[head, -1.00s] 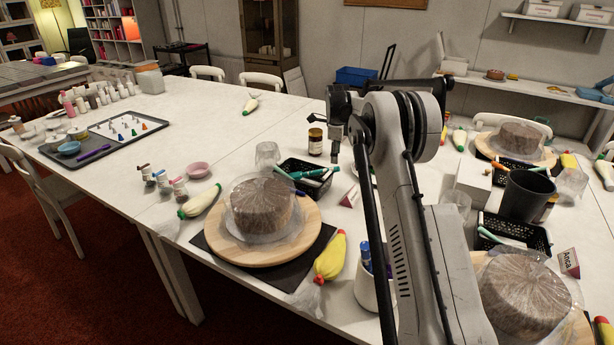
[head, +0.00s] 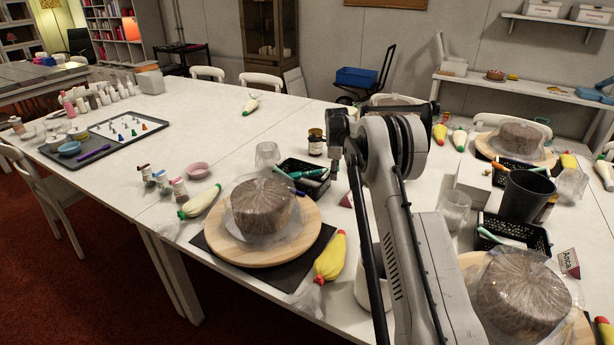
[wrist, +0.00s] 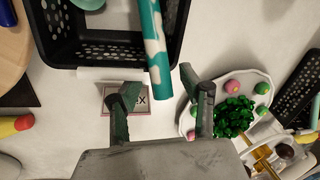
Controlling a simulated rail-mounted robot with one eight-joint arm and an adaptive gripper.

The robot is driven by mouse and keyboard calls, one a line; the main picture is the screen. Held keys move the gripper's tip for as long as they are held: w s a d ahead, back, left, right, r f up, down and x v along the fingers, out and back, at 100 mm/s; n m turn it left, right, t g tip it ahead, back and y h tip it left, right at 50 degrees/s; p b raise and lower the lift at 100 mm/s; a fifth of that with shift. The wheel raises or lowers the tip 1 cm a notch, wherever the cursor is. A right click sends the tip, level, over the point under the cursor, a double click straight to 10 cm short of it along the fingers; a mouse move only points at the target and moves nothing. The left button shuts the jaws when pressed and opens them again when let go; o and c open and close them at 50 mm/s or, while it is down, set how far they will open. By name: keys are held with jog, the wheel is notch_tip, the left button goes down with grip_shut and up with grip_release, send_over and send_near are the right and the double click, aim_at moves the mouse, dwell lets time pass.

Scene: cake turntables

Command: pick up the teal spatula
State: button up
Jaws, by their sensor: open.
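The teal spatula (wrist: 155,45) shows in the wrist view as a teal handle with white patches. It slants out over the near rim of a black perforated basket (wrist: 110,65). Its far end is cut off by the top of the picture.
A name card (wrist: 126,99) stands partly behind the left finger. A white plate (wrist: 190,112) with green bits lies to the right. A wrapped cake (head: 264,208) on a wooden turntable (head: 235,250) is left of the basket. A glass (head: 267,154) and dark jar (head: 316,142) stand behind.

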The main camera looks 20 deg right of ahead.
grip_shut()
jog(key=shift+r, duration=0.1)
